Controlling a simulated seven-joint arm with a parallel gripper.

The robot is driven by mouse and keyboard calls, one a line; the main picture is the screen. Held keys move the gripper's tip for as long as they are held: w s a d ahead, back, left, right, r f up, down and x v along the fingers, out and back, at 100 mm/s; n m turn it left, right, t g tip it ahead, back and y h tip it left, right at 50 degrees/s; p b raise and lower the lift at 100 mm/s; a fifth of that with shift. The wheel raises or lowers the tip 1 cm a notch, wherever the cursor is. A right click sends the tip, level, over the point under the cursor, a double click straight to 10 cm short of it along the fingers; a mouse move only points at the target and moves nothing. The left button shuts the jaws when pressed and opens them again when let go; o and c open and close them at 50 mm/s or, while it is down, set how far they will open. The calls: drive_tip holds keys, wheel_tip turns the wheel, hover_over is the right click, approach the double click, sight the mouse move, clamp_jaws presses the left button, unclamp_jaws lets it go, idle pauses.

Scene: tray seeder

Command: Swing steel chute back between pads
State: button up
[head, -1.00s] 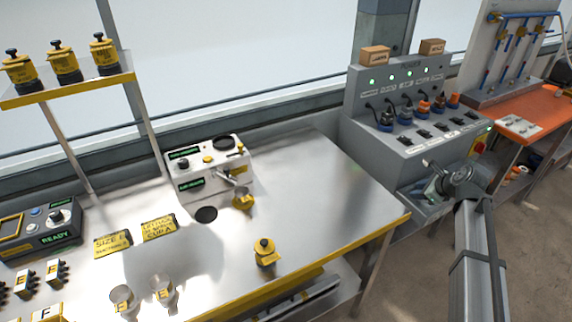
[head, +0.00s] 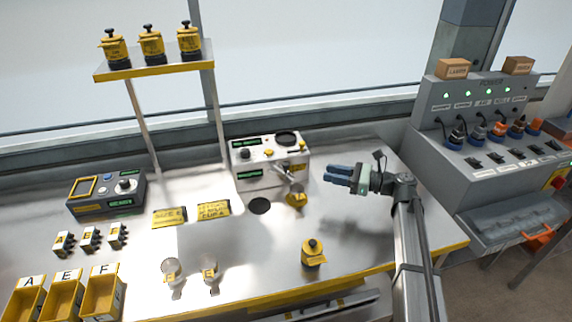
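The steel chute (head: 284,174) sticks out from the front of the white seeder unit (head: 269,157), with a yellow cup (head: 296,198) below its end. The pads beside the chute are too small to make out. My gripper (head: 337,174) is to the right of the chute, above the steel table, with its blue fingers pointing left toward the unit. It touches nothing that I can see. The gap between the fingers is hard to judge from this view.
A yellow canister (head: 313,254) stands near the table's front edge, left of my arm. A dark round hole (head: 260,206) lies in the tabletop. Two clear cups (head: 171,268) stand at front left. A grey power console (head: 491,143) is at right.

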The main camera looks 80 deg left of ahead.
sight(285, 163)
drive_tip(key=shift+g, duration=0.4)
drive_tip(key=x, duration=1.5)
drive_tip(key=shift+s+d+r, duration=0.2)
drive_tip(key=shift+s+d, duration=0.05)
drive_tip(key=shift+s, duration=0.05)
clamp_jaws()
